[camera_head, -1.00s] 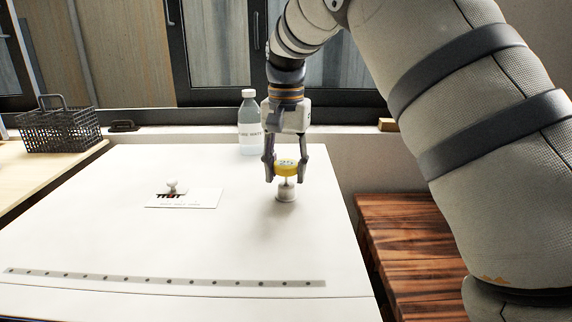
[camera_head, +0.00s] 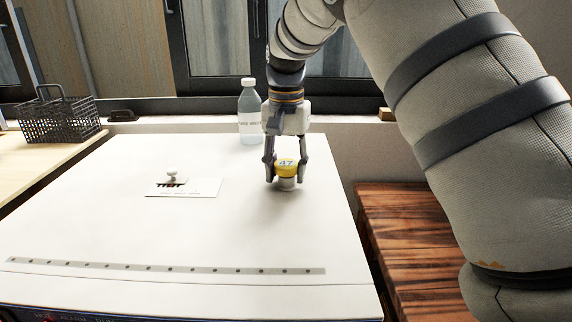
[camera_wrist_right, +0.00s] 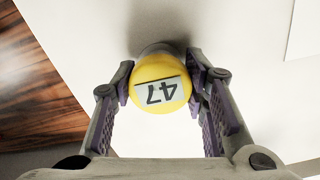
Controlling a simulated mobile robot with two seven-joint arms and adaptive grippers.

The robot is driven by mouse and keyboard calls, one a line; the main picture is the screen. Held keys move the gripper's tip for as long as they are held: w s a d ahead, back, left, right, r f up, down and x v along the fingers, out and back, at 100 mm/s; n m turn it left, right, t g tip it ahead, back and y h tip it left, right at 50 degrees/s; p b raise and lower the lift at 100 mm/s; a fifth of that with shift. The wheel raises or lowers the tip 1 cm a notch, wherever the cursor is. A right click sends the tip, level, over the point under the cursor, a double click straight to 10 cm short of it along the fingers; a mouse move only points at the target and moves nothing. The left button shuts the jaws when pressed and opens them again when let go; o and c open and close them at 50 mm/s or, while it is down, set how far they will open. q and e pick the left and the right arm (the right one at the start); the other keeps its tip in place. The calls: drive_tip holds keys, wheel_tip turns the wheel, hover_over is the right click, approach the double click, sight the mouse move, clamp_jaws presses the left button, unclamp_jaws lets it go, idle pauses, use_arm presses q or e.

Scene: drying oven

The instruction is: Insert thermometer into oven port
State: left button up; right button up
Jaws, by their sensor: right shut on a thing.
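The thermometer (camera_head: 287,167) has a yellow round head with a display reading 47; it also shows in the right wrist view (camera_wrist_right: 160,92). My right gripper (camera_head: 287,178) is shut on this yellow head, one finger on each side. The stem is not visible between head and port. My left gripper is not in view.
A labelled bottle (camera_head: 249,115) stands behind my right gripper. A black wire basket (camera_head: 60,118) stands on the wooden bench.

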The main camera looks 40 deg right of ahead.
drive_tip(key=shift+f, duration=0.1)
drive_tip(key=o, duration=1.2)
wheel_tip(320, 180, up, 12)
